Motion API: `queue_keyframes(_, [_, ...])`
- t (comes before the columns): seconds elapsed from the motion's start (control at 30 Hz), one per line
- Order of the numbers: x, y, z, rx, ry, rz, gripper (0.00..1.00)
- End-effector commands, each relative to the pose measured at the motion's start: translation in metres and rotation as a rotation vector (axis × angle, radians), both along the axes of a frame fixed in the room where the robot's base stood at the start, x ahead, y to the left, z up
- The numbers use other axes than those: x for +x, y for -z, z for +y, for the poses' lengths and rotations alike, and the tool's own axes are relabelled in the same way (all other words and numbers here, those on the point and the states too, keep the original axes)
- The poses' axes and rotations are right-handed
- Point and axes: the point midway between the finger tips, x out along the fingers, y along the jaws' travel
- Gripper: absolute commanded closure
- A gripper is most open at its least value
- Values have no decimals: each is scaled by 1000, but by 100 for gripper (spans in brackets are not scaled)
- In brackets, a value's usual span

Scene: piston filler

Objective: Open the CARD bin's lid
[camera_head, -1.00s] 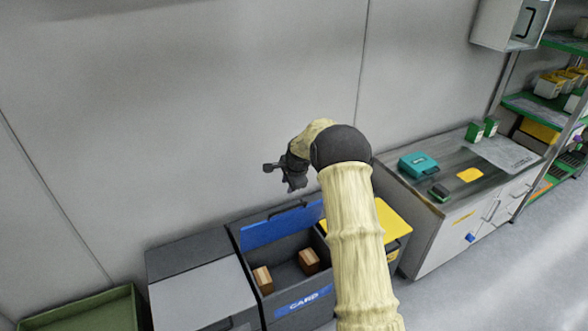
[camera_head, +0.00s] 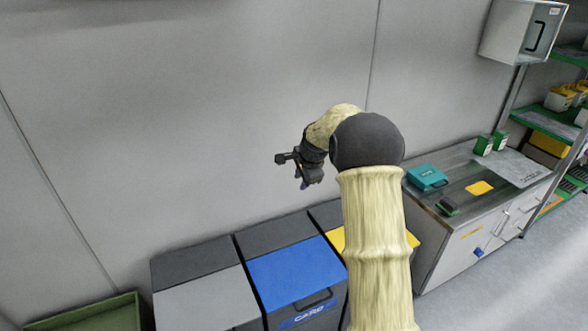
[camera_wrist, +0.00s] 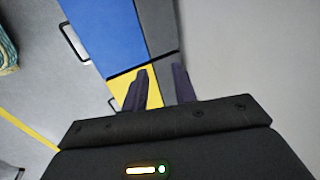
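The CARD bin (camera_head: 308,314) stands in the row against the wall in the head view. Its blue lid (camera_head: 295,272) lies flat and shut, with a dark handle (camera_head: 318,299) at the front edge. The bin's inside is hidden. The blue lid (camera_wrist: 103,32) and its handle (camera_wrist: 72,45) also show at the upper left of the wrist view. My gripper (camera_head: 298,172) is raised above the bins, apart from the lid. In the wrist view its two fingers (camera_wrist: 161,72) stand apart with nothing held between them.
A grey-lidded bin (camera_head: 205,298) stands left of the CARD bin and a yellow-lidded bin (camera_head: 338,240) right of it, partly behind my arm. A green crate (camera_head: 95,316) sits at lower left. A counter (camera_head: 450,205) with a teal case (camera_head: 427,177) stands at right.

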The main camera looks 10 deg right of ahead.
Motion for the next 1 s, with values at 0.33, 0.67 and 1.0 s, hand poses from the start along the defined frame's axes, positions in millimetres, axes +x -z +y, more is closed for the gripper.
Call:
queue_keyframes(0.33, [-78,-11,24,-160,-316,30,72])
queue_keyframes(0.67, [-211,-11,48,-366,-817,75,72])
queue_keyframes(1.0, [-312,0,58,-479,-1178,98,72])
